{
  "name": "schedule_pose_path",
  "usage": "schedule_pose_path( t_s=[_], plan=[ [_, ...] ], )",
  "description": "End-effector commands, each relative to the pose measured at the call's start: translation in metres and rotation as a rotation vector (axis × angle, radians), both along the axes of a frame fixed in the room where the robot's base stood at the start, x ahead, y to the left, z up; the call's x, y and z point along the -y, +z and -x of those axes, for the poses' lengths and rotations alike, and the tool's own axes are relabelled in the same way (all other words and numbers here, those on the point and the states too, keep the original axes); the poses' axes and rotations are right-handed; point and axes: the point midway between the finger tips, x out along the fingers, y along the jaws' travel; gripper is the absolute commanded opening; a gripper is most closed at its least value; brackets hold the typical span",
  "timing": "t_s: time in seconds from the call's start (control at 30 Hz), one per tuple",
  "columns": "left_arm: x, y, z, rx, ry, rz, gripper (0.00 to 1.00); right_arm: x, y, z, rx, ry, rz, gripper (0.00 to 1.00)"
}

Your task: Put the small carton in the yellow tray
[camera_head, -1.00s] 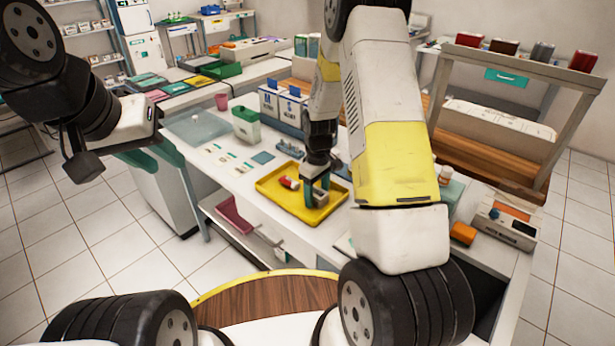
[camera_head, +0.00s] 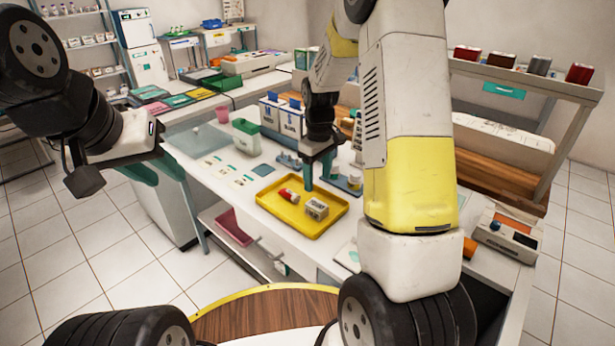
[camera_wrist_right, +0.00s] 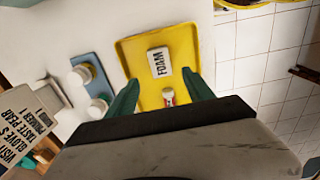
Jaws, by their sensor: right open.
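The small carton (camera_head: 316,208), a pale box, rests inside the yellow tray (camera_head: 285,219). In the right wrist view the carton (camera_wrist_right: 159,62), with the word FOAM on it, lies on the floor of the tray (camera_wrist_right: 183,42). A red and white tube (camera_head: 288,195) lies beside it in the tray. My right gripper (camera_head: 319,177) is open and empty, above the tray's far side. Its teal fingers (camera_wrist_right: 160,88) are apart from the carton. My left gripper (camera_head: 160,168) is away at the left, and its opening is unclear.
Small white-lidded jars on a blue holder (camera_wrist_right: 85,75) stand beside the tray. Labelled white boxes (camera_head: 282,117) and a green-topped bin (camera_head: 246,135) stand farther back. An orange block (camera_head: 469,247) and a grey device (camera_head: 507,233) are at the right.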

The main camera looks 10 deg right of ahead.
Motion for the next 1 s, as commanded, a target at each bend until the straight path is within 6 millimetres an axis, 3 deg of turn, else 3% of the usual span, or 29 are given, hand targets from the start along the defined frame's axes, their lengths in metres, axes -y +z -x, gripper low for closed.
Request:
schedule_pose_path(
  t_s=[0.17, 0.27, 0.37, 0.5, 0.7, 0.9, 1.0],
  plan=[
    [0.0, 0.0, 0.0, 0.0, 0.0, 0.0, 0.33, 0.0, 0.02, 0.003, 0.013, -0.012, -0.006, 0.61],
    [0.0, 0.0, 0.0, 0.0, 0.0, 0.0, 0.33, -0.002, 0.047, 0.013, 0.049, -0.054, -0.025, 0.61],
    [0.0, 0.0, 0.0, 0.0, 0.0, 0.0, 0.33, -0.004, 0.087, 0.033, 0.108, -0.124, -0.059, 0.61],
    [0.0, 0.0, 0.0, 0.0, 0.0, 0.0, 0.33, -0.008, 0.141, 0.075, 0.196, -0.237, -0.118, 0.61],
    [0.0, 0.0, 0.0, 0.0, 0.0, 0.0, 0.33, -0.015, 0.195, 0.143, 0.315, -0.389, -0.212, 0.61],
    [0.0, 0.0, 0.0, 0.0, 0.0, 0.0, 0.33, -0.021, 0.218, 0.205, 0.412, -0.516, -0.3, 0.61],
    [0.0, 0.0, 0.0, 0.0, 0.0, 0.0, 0.33, -0.023, 0.221, 0.224, 0.442, -0.555, -0.332, 0.61]
  ],
)
